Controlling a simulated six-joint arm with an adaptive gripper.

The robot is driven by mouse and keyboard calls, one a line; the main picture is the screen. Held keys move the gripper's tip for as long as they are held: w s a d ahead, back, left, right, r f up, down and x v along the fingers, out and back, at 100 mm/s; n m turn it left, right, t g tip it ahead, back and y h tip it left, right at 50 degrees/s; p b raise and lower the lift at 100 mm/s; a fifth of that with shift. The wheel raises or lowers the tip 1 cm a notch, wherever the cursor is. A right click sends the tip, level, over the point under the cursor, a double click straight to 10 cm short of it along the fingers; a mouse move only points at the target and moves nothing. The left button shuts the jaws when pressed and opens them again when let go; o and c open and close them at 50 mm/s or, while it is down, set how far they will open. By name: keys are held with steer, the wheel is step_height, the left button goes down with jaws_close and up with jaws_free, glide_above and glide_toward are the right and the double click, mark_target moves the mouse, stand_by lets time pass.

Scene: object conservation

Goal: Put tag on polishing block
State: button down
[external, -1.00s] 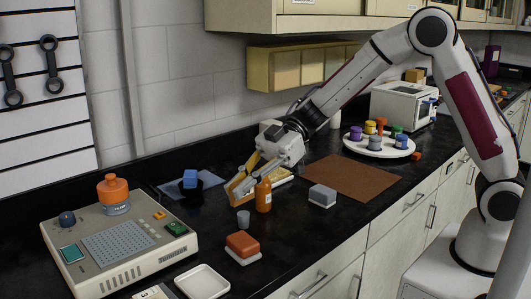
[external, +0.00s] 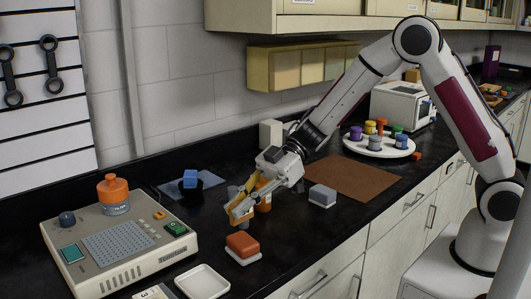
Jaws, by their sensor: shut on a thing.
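My gripper (external: 237,211) points down and left over the bench, in front of the orange bottle (external: 265,203). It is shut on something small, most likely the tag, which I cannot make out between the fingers. A red-orange block on a white base (external: 242,244) lies just below the fingertips in the picture, apart from them. A grey block with a pale base (external: 322,196) sits to the right. I cannot tell which of these is the polishing block.
A beige instrument (external: 115,240) with an orange-capped jar (external: 114,193) fills the left. A white tray (external: 202,282) lies at the front. A brown mat (external: 355,178) and a round white stand with colored pots (external: 378,149) are on the right.

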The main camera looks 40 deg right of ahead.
mark_target(244, 219)
steer(key=shift+f, duration=0.5)
steer(key=shift+f, duration=1.9)
steer(key=shift+f, duration=0.1)
steer(key=c, duration=2.1)
jaws_free()
steer(key=shift+c, duration=0.2)
steer(key=v, duration=1.2)
